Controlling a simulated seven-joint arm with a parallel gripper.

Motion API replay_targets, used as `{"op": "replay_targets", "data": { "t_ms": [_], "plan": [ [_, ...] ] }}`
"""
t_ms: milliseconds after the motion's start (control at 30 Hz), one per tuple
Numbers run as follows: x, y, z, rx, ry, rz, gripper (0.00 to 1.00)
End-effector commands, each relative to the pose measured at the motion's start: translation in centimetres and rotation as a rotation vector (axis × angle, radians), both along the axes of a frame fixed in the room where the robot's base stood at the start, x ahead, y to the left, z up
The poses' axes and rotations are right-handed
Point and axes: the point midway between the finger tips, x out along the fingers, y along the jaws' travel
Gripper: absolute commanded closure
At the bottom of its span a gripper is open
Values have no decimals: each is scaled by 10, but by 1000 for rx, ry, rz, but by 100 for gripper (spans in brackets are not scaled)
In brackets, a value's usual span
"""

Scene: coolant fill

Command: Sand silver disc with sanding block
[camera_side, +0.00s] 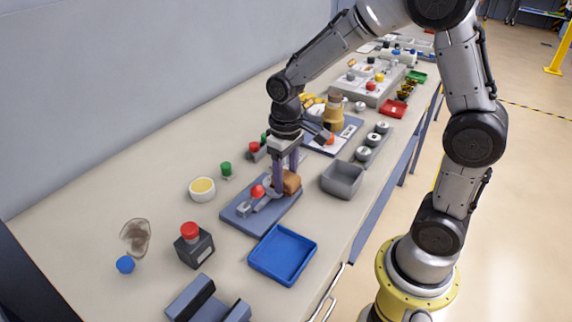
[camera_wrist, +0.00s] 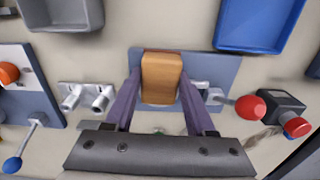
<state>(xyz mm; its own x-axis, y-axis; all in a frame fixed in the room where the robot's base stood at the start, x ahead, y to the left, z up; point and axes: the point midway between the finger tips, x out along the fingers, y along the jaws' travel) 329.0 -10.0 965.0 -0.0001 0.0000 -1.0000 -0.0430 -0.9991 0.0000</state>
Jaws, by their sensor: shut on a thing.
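My gripper (camera_side: 284,180) points down over a blue-grey plate (camera_side: 236,217) and is shut on a brown sanding block (camera_side: 292,183). In the wrist view the block (camera_wrist: 161,75) sits between the two purple-grey fingers of my gripper (camera_wrist: 160,92), above the plate (camera_wrist: 215,66). A clamp with a red knob (camera_side: 258,191) is on the plate beside the block. I see no silver disc on the plate; the block and fingers cover part of it. I cannot tell whether the block touches anything below. Several round silver pieces (camera_side: 373,139) stand in a grey rack farther back.
A blue tray (camera_side: 256,262) lies in front of the plate and a grey bin (camera_side: 328,180) to its right. A dark box with a red top (camera_side: 187,247), a white yellow-filled bowl (camera_side: 191,193) and a green-capped item (camera_side: 226,170) stand left. Bare table shows along the wall.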

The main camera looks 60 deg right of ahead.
Motion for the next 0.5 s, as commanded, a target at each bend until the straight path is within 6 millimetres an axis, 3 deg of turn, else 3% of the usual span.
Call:
{"op": "replay_targets", "data": {
  "t_ms": [33,67,500],
  "plan": [
    [6,0,-1,0,0,0,88],
    [9,0,-1,0,0,0,96],
    [49,0,-1,0,0,0,97]
  ]
}}
